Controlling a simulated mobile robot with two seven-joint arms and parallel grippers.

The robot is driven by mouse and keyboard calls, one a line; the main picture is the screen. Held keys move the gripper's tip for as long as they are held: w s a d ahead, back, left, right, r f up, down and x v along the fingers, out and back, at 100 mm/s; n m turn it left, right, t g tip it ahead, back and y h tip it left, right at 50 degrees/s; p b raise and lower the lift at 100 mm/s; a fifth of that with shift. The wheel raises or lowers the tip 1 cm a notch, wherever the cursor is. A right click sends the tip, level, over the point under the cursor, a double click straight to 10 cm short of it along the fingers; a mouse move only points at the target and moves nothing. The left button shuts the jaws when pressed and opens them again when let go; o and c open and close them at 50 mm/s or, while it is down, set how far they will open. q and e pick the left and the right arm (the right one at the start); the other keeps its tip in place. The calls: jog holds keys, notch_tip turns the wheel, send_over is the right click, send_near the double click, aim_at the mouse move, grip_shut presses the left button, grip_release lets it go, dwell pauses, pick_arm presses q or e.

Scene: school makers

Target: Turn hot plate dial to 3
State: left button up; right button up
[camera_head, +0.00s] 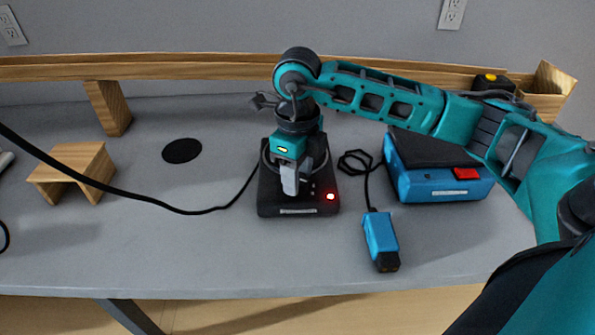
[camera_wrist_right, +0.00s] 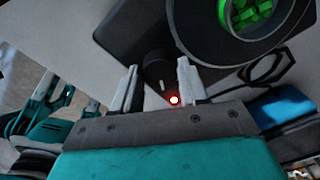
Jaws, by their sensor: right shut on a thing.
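The black hot plate (camera_head: 268,198) stands on the grey table, with a lit red light at its front right. My right gripper (camera_head: 290,189) reaches down over its front and hides the dial in the head view. In the right wrist view the dark round dial (camera_wrist_right: 156,72) with a small white mark lies between the two pale fingers, which are shut on it. A dark round vessel (camera_wrist_right: 290,25) holding green pieces sits on the plate. In the head view my gripper mostly covers it. No number on the dial is readable.
A blue box with a dark top and red switch (camera_head: 440,180) stands to the right. A blue handheld tool (camera_head: 380,240) lies at front right on its cable. A black cord (camera_head: 180,210) runs left. A wooden stand (camera_head: 75,165) and black disc (camera_head: 182,150) are at left.

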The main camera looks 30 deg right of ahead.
pick_arm(q)
jog(key=shift+r, duration=0.1)
pick_arm(e)
jog(key=o, duration=1.1)
jog(key=shift+c, duration=0.2)
pick_arm(q)
jog(key=shift+s+a+r+p, duration=0.15)
jog(key=shift+a+r+p, duration=0.15)
jog(key=shift+p, duration=0.5)
pick_arm(e)
notch_tip(320, 180, up, 13)
pick_arm(q)
jog(key=shift+s+f, duration=0.1)
pick_arm(e)
jog(key=shift+f, duration=0.1)
